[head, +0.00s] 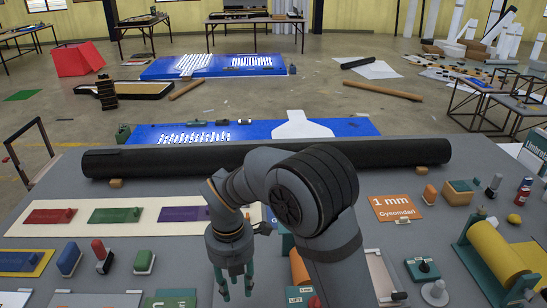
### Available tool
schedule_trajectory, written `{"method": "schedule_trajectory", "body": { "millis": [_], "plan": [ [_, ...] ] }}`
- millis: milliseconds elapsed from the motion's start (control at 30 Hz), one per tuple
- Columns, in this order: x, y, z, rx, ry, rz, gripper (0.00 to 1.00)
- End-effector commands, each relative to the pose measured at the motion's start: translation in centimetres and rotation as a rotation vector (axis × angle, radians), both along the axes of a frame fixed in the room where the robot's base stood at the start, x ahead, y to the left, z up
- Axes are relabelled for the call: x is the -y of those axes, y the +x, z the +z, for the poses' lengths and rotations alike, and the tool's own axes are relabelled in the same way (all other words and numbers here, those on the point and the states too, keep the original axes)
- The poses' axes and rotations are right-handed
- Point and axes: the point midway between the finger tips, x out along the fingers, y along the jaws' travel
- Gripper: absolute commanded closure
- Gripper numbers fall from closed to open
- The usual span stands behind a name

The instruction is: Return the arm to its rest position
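My arm reaches up from the bottom of the head view, bends at a large dark elbow joint, and comes down on the left. My gripper (236,286) hangs at its end, pointing down above the grey table (190,258). Its teal fingers look spread apart, with nothing visible between them. Whether the fingertips touch anything below cannot be seen clearly. My arm hides part of the table middle.
A long black roll (400,152) lies across the table's back on small blocks. Stamps, including a red-handled one (99,250), stand at left. A yellow roller (497,255) stands at right. A blue panel (345,126) lies beyond the table.

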Motion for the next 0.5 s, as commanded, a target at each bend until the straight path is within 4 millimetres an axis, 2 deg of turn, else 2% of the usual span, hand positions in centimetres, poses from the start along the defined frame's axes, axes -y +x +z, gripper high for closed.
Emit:
{"method": "schedule_trajectory", "body": {
  "millis": [500],
  "plan": [
    [1.8, -0.5, 4.4, 0.002, 0.002, -0.675, 0.66]
  ]
}}
